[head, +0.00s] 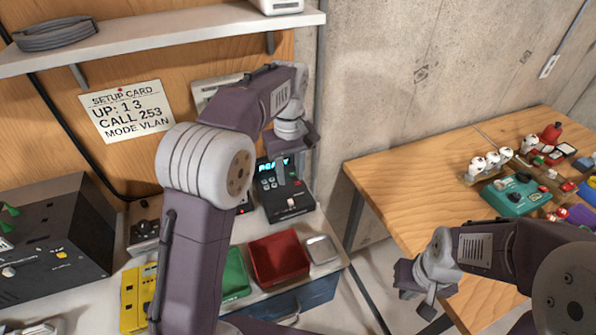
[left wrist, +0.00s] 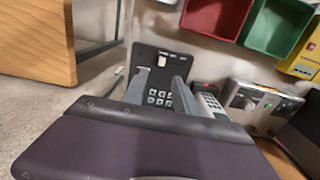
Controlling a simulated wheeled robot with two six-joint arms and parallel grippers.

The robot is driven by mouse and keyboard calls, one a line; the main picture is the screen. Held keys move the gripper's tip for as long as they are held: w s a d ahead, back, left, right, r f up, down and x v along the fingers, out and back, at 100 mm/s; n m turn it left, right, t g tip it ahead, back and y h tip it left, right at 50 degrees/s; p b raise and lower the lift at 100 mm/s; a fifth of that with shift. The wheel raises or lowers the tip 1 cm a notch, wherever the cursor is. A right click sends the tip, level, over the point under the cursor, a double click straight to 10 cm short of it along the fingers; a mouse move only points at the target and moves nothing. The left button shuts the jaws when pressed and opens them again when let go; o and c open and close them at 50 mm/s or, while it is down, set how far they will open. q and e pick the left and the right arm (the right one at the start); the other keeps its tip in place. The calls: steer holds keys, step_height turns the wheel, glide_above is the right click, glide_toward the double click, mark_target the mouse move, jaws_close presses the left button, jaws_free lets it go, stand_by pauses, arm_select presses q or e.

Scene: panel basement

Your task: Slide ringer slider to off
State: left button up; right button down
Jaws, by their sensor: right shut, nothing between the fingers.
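The dark desk phone (head: 270,206) stands on the bench with a lit cyan display and a keypad. Its white ringer slider (head: 291,203) sits near the front edge; in the left wrist view the slider (left wrist: 161,60) shows beyond the keypad, with small labels too blurred to read. My left gripper (head: 288,170) is over the phone, pointing down. In the left wrist view its two fingers (left wrist: 160,88) are apart with the keypad between them, short of the slider. Contact with the phone cannot be told. My right gripper (head: 418,295) is shut and empty, in front of the wooden table.
A red bin (head: 278,259), a green bin (head: 235,275) and a small metal dish (head: 322,250) are in front of the phone. A shelf (head: 160,38) hangs above. The wooden table (head: 400,185) holds several small items.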

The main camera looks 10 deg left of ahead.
mark_target(290, 201)
arm_select(q)
steer(key=shift+s+f+b, duration=0.35)
steer(key=shift+s+f, duration=0.3)
steer(key=shift+f, duration=0.15)
steer(key=f, duration=0.4)
steer(key=w+f, duration=0.1)
steer(key=f, duration=0.1)
steer(key=shift+f+b, duration=0.2)
steer(key=shift+b, duration=0.15)
steer(key=shift+s+f, duration=0.25)
steer(key=shift+s, duration=0.05)
steer(key=shift+w, duration=0.15)
jaws_close()
